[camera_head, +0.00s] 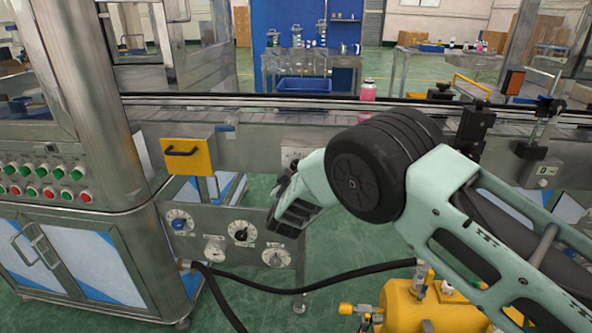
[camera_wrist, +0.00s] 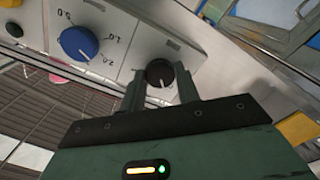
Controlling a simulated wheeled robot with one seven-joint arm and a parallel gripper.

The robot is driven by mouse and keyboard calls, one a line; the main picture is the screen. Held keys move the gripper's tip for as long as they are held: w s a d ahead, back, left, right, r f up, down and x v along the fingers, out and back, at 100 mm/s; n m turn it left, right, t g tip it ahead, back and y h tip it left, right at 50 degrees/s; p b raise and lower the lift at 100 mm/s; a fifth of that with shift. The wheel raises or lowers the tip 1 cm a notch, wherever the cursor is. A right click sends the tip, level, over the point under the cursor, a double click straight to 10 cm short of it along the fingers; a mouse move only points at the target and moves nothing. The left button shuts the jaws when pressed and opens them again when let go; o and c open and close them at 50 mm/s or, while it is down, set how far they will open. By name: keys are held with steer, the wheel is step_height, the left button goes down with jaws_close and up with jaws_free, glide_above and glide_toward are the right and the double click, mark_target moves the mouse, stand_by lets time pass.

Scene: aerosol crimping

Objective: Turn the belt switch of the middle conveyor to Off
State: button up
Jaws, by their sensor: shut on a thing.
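In the wrist view, a round black knob (camera_wrist: 159,74) with a white pointer mark stands on a light grey control panel (camera_wrist: 122,48); I take it to be the belt switch. My gripper (camera_wrist: 161,82) has one finger on each side of the knob and is shut on it. Its label and exact setting cannot be read. A larger blue dial (camera_wrist: 77,42) with numbers around it sits beside it on the panel. In the head view, my gripper (camera_head: 283,182) is at the conveyor's side (camera_head: 260,148), just below a small panel (camera_head: 292,155); the knob is hidden there.
Below is a metal plate with several dials (camera_head: 226,234). A black hose (camera_head: 320,284) and a yellow tank (camera_head: 408,308) are lower down. A pink bottle (camera_head: 368,90) stands on the conveyor.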

steer(key=shift+f+n, duration=0.1)
steer(key=shift+n, duration=0.8)
steer(key=o, duration=1)
steer(key=s, duration=1.7)
steer(key=shift+s+a+b, duration=0.25)
steer(key=shift+b, duration=0.05)
